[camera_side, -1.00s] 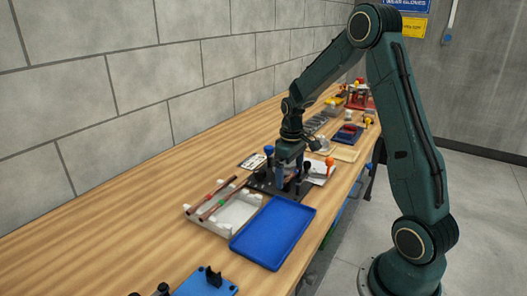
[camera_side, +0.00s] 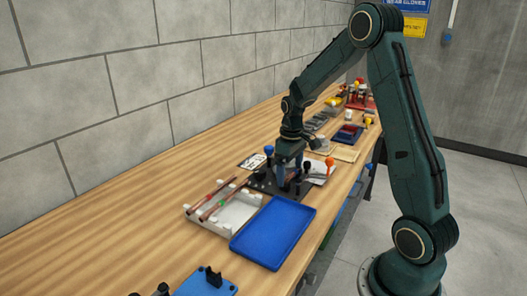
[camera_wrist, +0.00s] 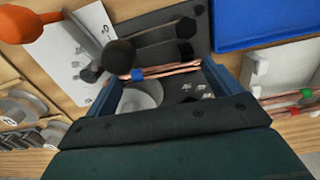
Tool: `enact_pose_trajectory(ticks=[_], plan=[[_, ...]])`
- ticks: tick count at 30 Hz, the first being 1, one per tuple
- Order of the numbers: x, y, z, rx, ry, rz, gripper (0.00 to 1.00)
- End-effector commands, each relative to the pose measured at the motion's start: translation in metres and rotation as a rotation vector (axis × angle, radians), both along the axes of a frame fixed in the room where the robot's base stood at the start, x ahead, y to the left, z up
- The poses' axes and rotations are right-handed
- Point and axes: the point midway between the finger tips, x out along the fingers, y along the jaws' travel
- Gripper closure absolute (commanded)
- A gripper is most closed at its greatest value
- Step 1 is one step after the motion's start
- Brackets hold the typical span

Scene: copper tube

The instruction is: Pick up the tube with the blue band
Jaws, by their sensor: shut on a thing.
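The copper tube with the blue band (camera_wrist: 160,71) lies crosswise between the fingers of my gripper (camera_wrist: 165,82) in the wrist view. Its blue band (camera_wrist: 138,74) shows near the left finger, and a black knob covers part of that end. My gripper is shut on this tube. In the side view my gripper (camera_side: 288,176) is over the black fixture (camera_side: 262,184), and the tube is mostly hidden there by the fingers and knobs.
A white rack (camera_side: 246,222) holds copper tubes, one with a green band (camera_wrist: 306,93). A blue tray (camera_side: 273,235) lies in front, empty. An orange-handled tool (camera_wrist: 25,24) and black knobs (camera_wrist: 119,56) stand close to my gripper.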

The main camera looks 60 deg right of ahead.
Motion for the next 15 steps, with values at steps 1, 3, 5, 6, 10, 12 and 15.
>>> enact_pose_trajectory(ticks=[1, 3, 5, 6, 10, 12, 15], plan=[[0.001, 0.000, 0.003, -0.001, -0.003, 0.001, 0.37], [0.001, 0.000, 0.007, -0.002, -0.004, 0.001, 0.37], [0.001, 0.000, 0.011, -0.002, -0.004, 0.001, 0.37], [0.001, 0.000, 0.016, -0.002, -0.005, 0.001, 0.37], [0.001, -0.001, 0.033, -0.003, -0.007, 0.001, 0.37], [0.001, -0.001, 0.044, -0.003, -0.007, 0.001, 0.37], [0.001, -0.001, 0.064, -0.004, -0.008, 0.001, 0.37]])
